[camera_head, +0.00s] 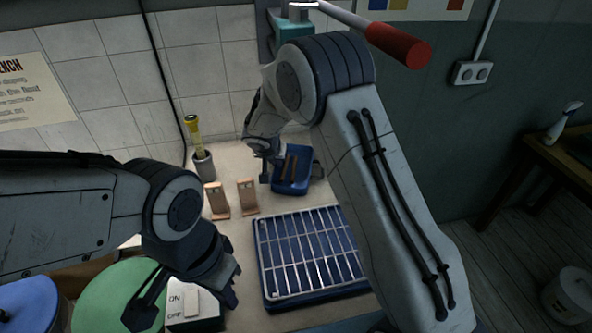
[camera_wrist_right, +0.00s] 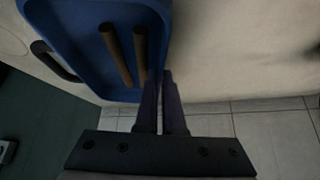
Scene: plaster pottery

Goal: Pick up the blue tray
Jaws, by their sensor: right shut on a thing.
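The small blue tray (camera_head: 290,187) lies at the back of the bench with two brown sticks in it. In the right wrist view the tray (camera_wrist_right: 75,35) fills the upper left, with the sticks and a dark handle at its side. My right gripper (camera_head: 266,170) is at the tray's left edge in the head view. Its fingers (camera_wrist_right: 164,85) are shut on the tray's rim. Whether the tray is lifted off the bench is hard to tell. My left gripper (camera_head: 190,308) is open and empty at the lower left, over the switch box.
A blue basin with a metal grid (camera_head: 312,255) sits in front of the tray. Two wooden blocks (camera_head: 232,197) and a grey cup with a yellow-handled tool (camera_head: 203,165) stand to the left. A green disc (camera_head: 115,295) is beside the on/off switch box (camera_head: 192,305). The tiled wall is close behind.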

